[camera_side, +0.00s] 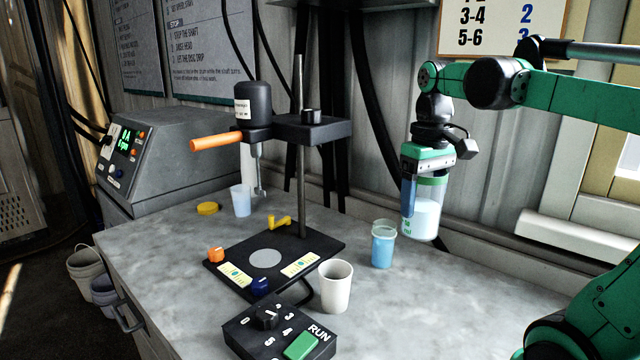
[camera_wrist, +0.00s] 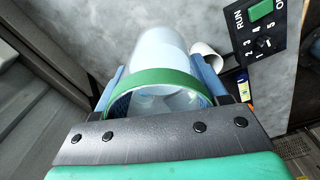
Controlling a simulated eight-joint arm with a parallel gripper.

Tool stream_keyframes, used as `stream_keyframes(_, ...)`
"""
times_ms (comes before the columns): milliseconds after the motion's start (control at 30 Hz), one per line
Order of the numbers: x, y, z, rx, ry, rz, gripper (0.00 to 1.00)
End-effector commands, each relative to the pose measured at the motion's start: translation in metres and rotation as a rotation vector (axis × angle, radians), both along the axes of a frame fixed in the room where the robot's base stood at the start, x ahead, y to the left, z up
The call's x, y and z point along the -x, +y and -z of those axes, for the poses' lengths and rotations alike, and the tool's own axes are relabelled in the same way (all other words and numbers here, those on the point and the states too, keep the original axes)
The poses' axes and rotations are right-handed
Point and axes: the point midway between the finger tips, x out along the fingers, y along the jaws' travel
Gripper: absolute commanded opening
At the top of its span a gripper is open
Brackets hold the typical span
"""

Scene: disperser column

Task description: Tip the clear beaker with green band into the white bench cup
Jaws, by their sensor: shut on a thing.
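The clear beaker with a green band (camera_side: 425,212) is held upright in the air by my gripper (camera_side: 412,200), with pale, whitish contents inside. In the wrist view the beaker (camera_wrist: 157,60) sits between the blue fingers of my gripper (camera_wrist: 158,90), which are shut on its sides. The white bench cup (camera_side: 335,286) stands upright on the bench, to the left of and below the held beaker. The cup also shows in the wrist view (camera_wrist: 206,54), partly hidden behind the beaker and finger. The beaker is apart from the cup.
A blue-tinted cup (camera_side: 382,246) stands on the bench below and left of the beaker. The disperser stand (camera_side: 301,170) with an orange handle (camera_side: 216,142) is farther left, beside another clear cup (camera_side: 241,200). A control box (camera_side: 278,334) is in front. The right bench area is clear.

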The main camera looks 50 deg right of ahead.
Motion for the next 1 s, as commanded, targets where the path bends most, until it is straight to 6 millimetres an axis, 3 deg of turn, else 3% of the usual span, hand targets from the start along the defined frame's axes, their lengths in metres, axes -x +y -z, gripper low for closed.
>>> stream_keyframes(133,-0.002,-0.001,-0.011,-0.001,0.002,-0.02,0.04)
stream_keyframes(267,-0.013,-0.007,-0.008,-0.004,0.013,-0.157,0.04)
stream_keyframes(467,-0.05,-0.023,0.018,-0.003,0.056,-0.652,0.04)
stream_keyframes(800,-0.112,-0.043,0.084,0.065,0.139,-1.627,0.04)
stream_keyframes(1000,-0.129,-0.047,0.11,0.112,0.16,-1.964,0.04)
